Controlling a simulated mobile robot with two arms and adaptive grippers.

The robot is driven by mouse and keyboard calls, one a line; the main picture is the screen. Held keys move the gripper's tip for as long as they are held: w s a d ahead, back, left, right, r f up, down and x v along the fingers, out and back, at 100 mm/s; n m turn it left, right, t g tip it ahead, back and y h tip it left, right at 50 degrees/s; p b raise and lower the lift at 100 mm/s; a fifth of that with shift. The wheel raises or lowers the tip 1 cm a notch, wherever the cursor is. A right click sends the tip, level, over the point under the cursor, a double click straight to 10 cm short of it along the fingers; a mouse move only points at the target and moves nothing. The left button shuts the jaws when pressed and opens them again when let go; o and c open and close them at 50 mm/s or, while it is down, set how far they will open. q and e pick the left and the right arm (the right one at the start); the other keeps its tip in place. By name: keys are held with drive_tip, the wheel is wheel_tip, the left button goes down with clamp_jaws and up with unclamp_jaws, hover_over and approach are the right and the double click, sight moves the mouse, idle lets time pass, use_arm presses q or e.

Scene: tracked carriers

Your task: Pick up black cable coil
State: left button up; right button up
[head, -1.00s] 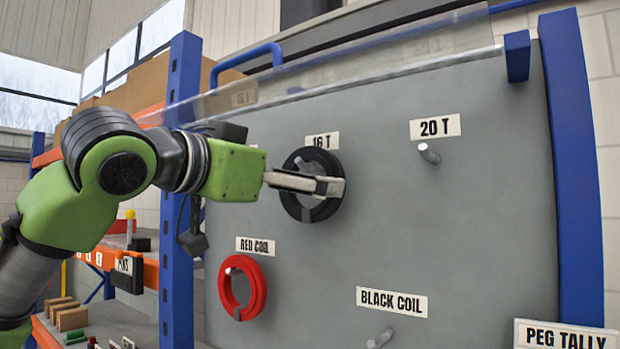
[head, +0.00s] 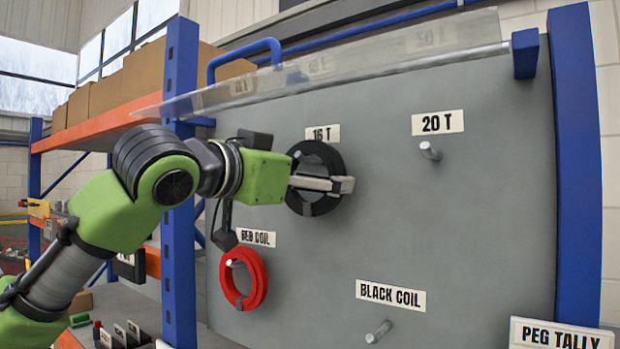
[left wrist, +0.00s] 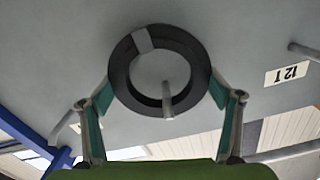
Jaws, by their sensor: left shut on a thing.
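The black cable coil (head: 327,158) hangs against the grey peg board, just below the 16 T label. My left gripper (head: 322,184) is shut on it, with its fingers across the ring. In the left wrist view the black coil (left wrist: 203,62) sits between the two green-padded fingers (left wrist: 160,98), one against each side. A grey band crosses one part of the ring. A metal peg (left wrist: 167,98) still stands through the ring's opening. My right gripper is not in view.
A red coil (head: 261,276) hangs lower left. Empty pegs stand under the 20 T label (head: 437,122) and the BLACK COIL label (head: 391,295). A clear sheet (head: 400,52) juts out along the board's top. A blue post (head: 180,160) stands close behind my left arm.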

sight(308, 151)
use_arm(q)
drive_tip(key=shift+r, duration=0.1)
drive_tip(key=shift+r+b, duration=0.3)
drive_tip(key=shift+r, duration=0.55)
drive_tip(key=shift+s+r+b, duration=0.1)
drive_tip(key=shift+r+b, duration=0.25)
drive_tip(key=shift+r, duration=0.55)
drive_tip(key=b+v, duration=0.6)
drive_tip(key=v, duration=1.2)
